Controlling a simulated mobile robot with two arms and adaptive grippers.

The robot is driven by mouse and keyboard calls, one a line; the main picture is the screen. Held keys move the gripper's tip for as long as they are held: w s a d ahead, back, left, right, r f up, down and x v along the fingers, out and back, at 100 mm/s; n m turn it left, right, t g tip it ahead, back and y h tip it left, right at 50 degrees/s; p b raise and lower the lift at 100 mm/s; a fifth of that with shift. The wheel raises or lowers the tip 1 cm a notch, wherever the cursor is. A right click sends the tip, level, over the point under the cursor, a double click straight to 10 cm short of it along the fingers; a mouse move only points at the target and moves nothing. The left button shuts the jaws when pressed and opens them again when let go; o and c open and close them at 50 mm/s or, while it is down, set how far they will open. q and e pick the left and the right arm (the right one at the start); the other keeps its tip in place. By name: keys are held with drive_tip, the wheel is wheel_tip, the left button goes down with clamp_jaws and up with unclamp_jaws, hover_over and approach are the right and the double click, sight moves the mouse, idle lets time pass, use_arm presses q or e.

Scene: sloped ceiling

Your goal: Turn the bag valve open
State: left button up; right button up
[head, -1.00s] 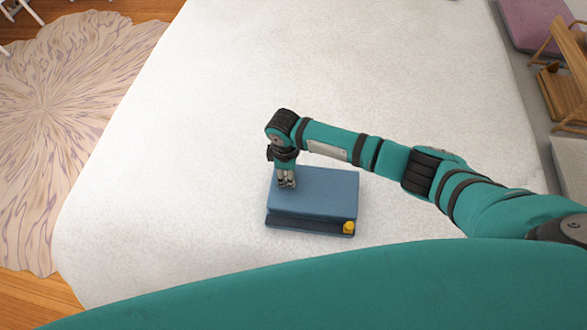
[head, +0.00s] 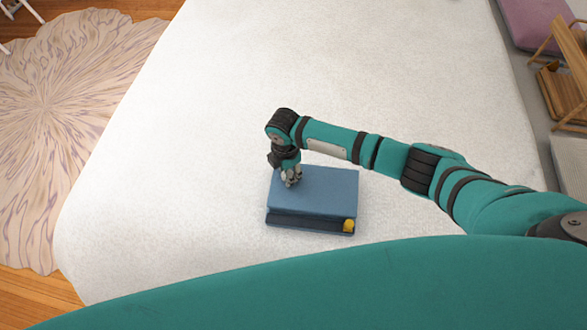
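A blue box-shaped bag (head: 325,192) lies on the white bed-like surface. A dark strip (head: 300,221) runs along its near side. A small yellow piece (head: 348,226), which looks like the valve, sits at the right end of that strip. My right gripper (head: 291,182) points down at the left part of the bag's top, away from the yellow piece. Its fingers are small here, and I cannot tell whether they touch the bag or how far apart they are. My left gripper is not in view.
The white surface (head: 200,170) is clear around the bag. A patterned round rug (head: 60,120) lies on the wooden floor at left. A wooden rack (head: 562,90) and a purple cushion (head: 535,22) are at the right edge.

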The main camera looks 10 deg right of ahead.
idle(0.3)
drive_tip(key=o, duration=1.2)
drive_tip(key=shift+c, duration=0.2)
drive_tip(key=shift+r, duration=0.2)
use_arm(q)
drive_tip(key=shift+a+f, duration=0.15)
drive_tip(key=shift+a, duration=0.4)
use_arm(e)
wheel_tip(320, 180, up, 12)
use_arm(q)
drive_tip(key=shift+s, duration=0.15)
use_arm(e)
drive_tip(key=shift+s+f, duration=0.1)
